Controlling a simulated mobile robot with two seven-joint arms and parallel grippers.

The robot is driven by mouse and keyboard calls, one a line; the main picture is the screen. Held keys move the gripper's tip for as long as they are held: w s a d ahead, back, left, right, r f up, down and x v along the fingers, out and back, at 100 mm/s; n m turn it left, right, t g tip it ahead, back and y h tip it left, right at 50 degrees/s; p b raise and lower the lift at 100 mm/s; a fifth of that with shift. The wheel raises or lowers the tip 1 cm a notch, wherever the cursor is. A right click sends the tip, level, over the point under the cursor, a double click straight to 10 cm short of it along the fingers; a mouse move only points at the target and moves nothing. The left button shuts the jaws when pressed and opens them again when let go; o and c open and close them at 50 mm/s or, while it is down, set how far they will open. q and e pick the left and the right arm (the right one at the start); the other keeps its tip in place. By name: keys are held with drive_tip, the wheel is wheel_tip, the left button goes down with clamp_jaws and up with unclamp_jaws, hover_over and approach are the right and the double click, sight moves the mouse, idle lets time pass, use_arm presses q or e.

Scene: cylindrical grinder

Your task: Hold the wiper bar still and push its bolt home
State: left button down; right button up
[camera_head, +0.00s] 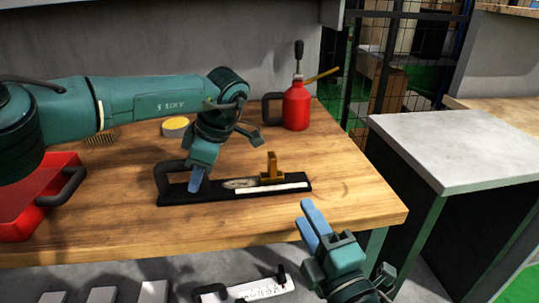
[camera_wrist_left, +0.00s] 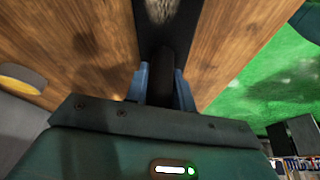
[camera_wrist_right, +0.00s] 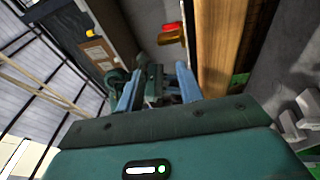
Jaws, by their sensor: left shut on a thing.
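The wiper bar (camera_head: 217,196) is a long black bar lying flat on the wooden table, with a looped handle at its left end and a white strip along its front right. A brass-coloured piece with an upright knob, seemingly the bolt (camera_head: 271,168), stands on its right half. How far the bolt is in cannot be told. My left gripper (camera_head: 197,181) points down, shut on the bar's handle; the left wrist view shows the dark handle (camera_wrist_left: 165,82) between its fingers. My right gripper (camera_head: 309,219) is open and empty, off the table's front edge, apart from the bar.
A red oil can (camera_head: 297,106) stands behind the bar. A yellow-topped round tin (camera_head: 175,127) and a brush (camera_head: 101,137) lie at the back left, a red tray (camera_head: 40,205) at the left. A grey-topped cabinet (camera_head: 460,145) stands to the right. The table right of the bar is clear.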

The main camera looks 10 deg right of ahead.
sight(271, 155)
drive_tip(key=w+a+n, duration=0.1)
drive_tip(key=n, duration=0.2)
drive_tip(key=w+a+r+n+h, duration=0.1)
drive_tip(key=w+n, duration=0.1)
drive_tip(key=n, duration=0.2)
drive_tip(key=w+a+r+n+g, duration=0.1)
drive_tip(key=n, duration=0.2)
drive_tip(key=shift+w+a+n+h, duration=0.15)
drive_tip(key=shift+w+n+h, duration=0.15)
drive_tip(key=n, duration=0.1)
drive_tip(key=w+n+h, duration=0.1)
drive_tip(key=n, duration=0.1)
drive_tip(key=shift+a+h, duration=0.15)
drive_tip(key=shift+h, duration=0.15)
drive_tip(key=shift+w+n+g+h, duration=0.35)
drive_tip(key=shift+n+h, duration=0.15)
drive_tip(key=shift+n, duration=0.6)
drive_tip(key=w, duration=1.1)
drive_tip(key=shift+w, duration=0.35)
drive_tip(key=shift+c, duration=0.6)
clamp_jaws()
